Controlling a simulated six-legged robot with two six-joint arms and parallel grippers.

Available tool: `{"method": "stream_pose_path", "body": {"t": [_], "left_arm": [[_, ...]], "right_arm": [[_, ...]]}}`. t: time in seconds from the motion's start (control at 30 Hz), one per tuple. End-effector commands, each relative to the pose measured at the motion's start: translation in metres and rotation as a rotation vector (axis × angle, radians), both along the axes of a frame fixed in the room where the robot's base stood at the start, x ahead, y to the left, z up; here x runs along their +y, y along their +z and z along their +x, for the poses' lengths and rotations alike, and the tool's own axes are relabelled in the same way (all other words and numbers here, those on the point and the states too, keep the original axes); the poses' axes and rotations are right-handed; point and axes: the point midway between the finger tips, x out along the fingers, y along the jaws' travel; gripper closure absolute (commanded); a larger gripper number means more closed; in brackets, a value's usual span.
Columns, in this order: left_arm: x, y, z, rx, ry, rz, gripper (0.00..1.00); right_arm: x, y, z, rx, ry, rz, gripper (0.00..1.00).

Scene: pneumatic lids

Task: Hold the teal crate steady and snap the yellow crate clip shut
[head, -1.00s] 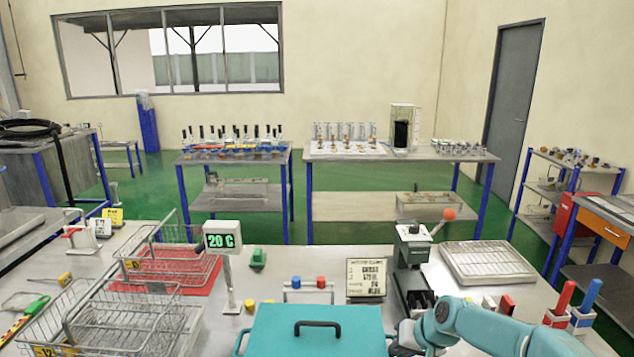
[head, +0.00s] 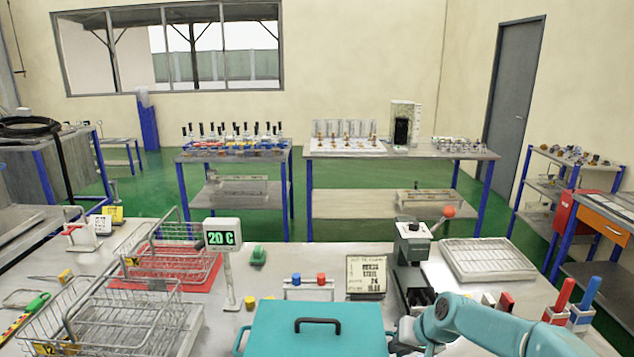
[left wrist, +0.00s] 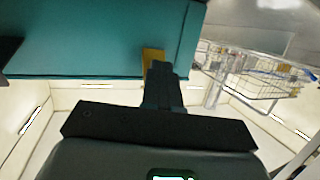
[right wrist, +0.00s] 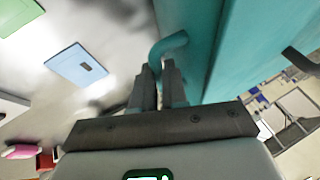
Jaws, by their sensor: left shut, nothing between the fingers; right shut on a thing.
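The teal crate (head: 275,335) stands at the front middle of the bench, with a black handle (head: 318,322) on its closed-looking lid. My right gripper (right wrist: 158,85) is shut on the crate's teal side handle (right wrist: 168,44), at the crate's right side. In the head view my right arm reaches in from the right, and its fingertips are hard to make out. In the left wrist view the yellow clip (left wrist: 152,55) lies against the teal crate wall (left wrist: 90,50). My left gripper (left wrist: 163,72) is shut and empty, its tips overlapping the clip's lower part; contact is unclear. The left gripper is out of the head view.
Wire baskets (head: 110,320) and a 20 C display (head: 222,237) stand left of the crate. A block with red and blue knobs (head: 308,290) and a label stand (head: 366,277) sit behind it. A lever press (head: 413,260) and a wire rack (head: 488,260) are at the right.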

Motion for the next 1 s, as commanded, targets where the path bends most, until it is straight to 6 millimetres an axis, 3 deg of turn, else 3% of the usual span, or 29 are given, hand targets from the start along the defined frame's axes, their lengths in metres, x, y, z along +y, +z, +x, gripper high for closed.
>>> {"method": "stream_pose_path", "body": {"t": [1.0], "left_arm": [[-0.0004, 0.0071, 0.0069, 0.0, 0.0, -0.001, 1.0]], "right_arm": [[0.0004, -0.0014, -0.0006, 0.004, -0.001, 0.001, 1.0]]}}
